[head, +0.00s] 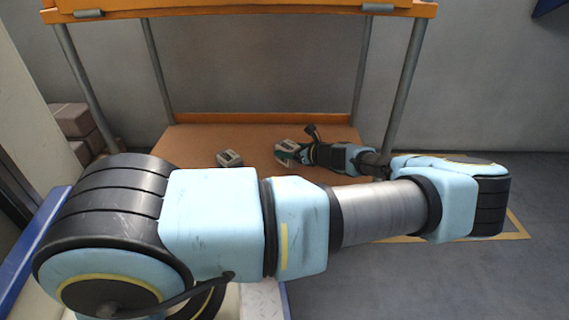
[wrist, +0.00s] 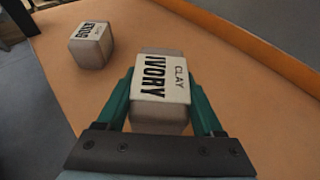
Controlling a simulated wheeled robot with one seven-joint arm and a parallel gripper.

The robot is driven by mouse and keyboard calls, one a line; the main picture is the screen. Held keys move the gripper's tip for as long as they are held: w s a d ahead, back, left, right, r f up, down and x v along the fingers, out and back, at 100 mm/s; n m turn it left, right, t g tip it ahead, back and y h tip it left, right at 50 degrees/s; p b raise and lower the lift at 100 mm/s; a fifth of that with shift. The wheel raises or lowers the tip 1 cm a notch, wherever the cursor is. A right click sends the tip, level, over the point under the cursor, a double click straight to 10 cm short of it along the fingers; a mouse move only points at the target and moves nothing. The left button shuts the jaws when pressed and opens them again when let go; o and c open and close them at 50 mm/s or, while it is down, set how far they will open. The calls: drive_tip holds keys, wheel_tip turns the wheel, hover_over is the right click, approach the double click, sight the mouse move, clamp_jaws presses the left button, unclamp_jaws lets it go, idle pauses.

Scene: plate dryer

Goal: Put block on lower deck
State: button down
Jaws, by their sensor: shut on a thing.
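A pale block marked "IVORY CLAY" (wrist: 160,92) sits between the two green fingers of my gripper (wrist: 163,100) in the wrist view. My gripper is shut on it. In the head view my gripper (head: 283,152) holds this block (head: 290,146) over or on the brown lower deck (head: 190,140). I cannot tell whether the block touches the deck. A second pale block (head: 229,158) rests on the deck to the left. In the wrist view this second block (wrist: 91,45) stands at the upper left, apart from the held one.
The orange upper deck (head: 240,11) spans above, on grey posts (head: 403,85). A low orange edge (head: 265,118) runs along the back of the lower deck. Stacked brownish boxes (head: 75,120) stand at the left. Bare deck lies right of the held block in the wrist view.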

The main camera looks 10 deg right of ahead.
drive_tip(key=shift+f+b, duration=0.85)
drive_tip(key=shift+f, duration=1.15)
drive_tip(key=shift+f, duration=0.1)
unclamp_jaws()
drive_tip(key=shift+f, duration=0.1)
